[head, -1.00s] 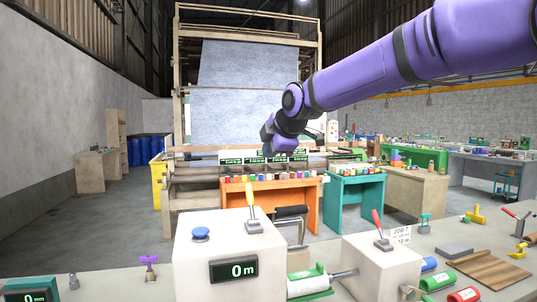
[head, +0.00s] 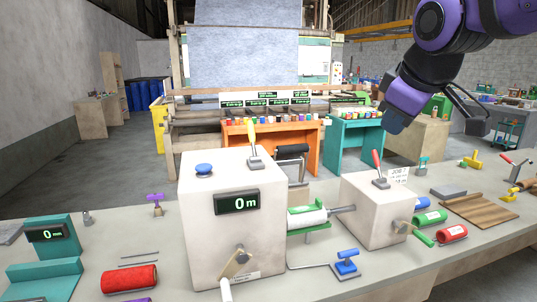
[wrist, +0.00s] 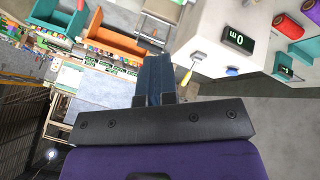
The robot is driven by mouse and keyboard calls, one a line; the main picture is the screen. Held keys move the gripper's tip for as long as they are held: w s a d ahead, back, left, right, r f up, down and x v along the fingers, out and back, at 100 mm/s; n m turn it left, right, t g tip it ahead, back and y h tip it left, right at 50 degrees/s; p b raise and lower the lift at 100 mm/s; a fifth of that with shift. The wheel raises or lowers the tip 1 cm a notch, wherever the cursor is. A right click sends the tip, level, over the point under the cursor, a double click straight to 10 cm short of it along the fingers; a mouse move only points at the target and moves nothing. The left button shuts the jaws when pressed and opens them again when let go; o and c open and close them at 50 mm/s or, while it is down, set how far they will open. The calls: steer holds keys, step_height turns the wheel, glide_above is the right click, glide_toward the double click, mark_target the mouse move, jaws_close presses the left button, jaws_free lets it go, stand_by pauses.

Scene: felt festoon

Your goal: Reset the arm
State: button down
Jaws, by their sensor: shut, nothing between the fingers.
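My purple and black arm reaches in from the upper right of the head view. My gripper (head: 394,124) hangs in the air beyond the bench, up and to the right of the smaller pale box. In the wrist view my gripper (wrist: 154,75) shows its dark blue fingers together, with nothing between them. The larger pale box (head: 232,225) has a blue button, a yellow-handled lever and a display reading 0 m. It also shows at the upper right of the wrist view (wrist: 213,38), apart from the fingers.
The smaller pale box (head: 372,212) carries a red-handled lever. A red roll (head: 129,278), a green roll (head: 430,217) and a wooden board (head: 479,209) lie on the bench (head: 410,275). Orange (head: 262,142) and teal (head: 354,143) tables stand beyond. Open floor lies at left.

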steer(key=s+d+f+m+g, duration=0.1)
steer(key=s+d+f+m, duration=0.3)
steer(key=s, duration=0.4)
steer(key=s+d+f+m, duration=0.4)
steer(key=s+m, duration=0.1)
steer(key=s, duration=0.4)
steer(key=shift+d+f+g, duration=0.3)
steer(key=shift+g, duration=0.1)
